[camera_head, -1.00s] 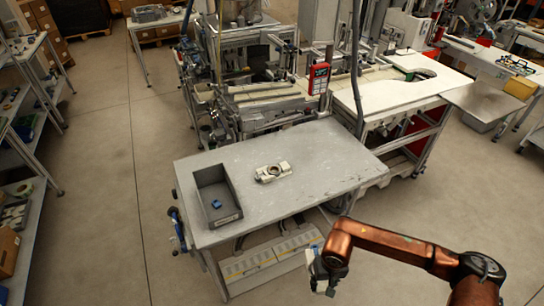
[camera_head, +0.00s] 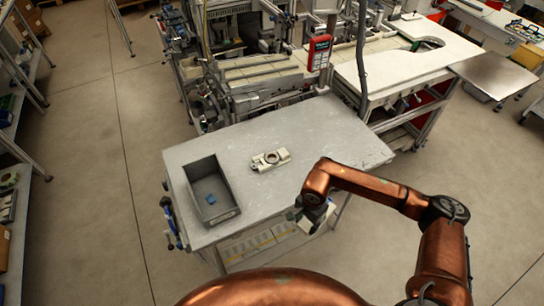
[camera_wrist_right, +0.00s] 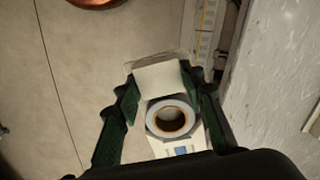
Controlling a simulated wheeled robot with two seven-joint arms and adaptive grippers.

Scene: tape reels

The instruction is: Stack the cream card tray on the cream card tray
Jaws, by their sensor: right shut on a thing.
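One cream card tray (camera_head: 263,164) lies flat on the grey table, with a dark-centred ring in it. A second cream card tray (camera_wrist_right: 160,78) is between the green fingers of my right gripper (camera_wrist_right: 167,92) in the right wrist view. It carries a white ring with a dark brown centre and a small blue patch near it. My right gripper (camera_head: 314,217) is shut on this tray, near the table's front edge in the head view. The held tray is mostly hidden there by the gripper and arm. My left gripper is not in view.
The grey table (camera_head: 300,130) has a grey open bin (camera_head: 206,168) at its left, with a small blue object (camera_head: 211,199) inside. The tabletop around the lying tray is clear. Machinery with a red handheld panel (camera_head: 319,52) stands behind the table.

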